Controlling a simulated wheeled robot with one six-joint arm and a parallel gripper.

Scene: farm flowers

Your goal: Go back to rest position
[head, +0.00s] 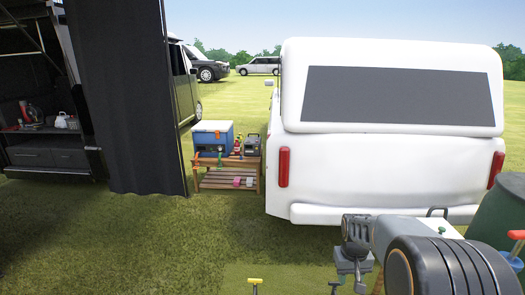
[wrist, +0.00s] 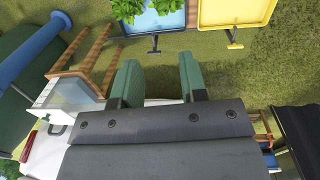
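My gripper (wrist: 160,82) shows in the wrist view with its two green fingers spread well apart. Nothing is between them; grass and a bit of a white vehicle lie behind. In the head view my arm comes in from the lower right, in front of the white pickup's rear. Its grey end part (head: 352,262) hangs down over the grass; the finger opening cannot be made out there.
A white pickup (head: 390,150) stands ahead, with a wooden rack (head: 228,184) bearing a blue cooler (head: 212,136) beside it. A black curtain (head: 125,100) hangs left. Blue (wrist: 185,20) and yellow (wrist: 240,25) trays lie beyond my fingers. A dark green barrel (head: 492,215) stands right.

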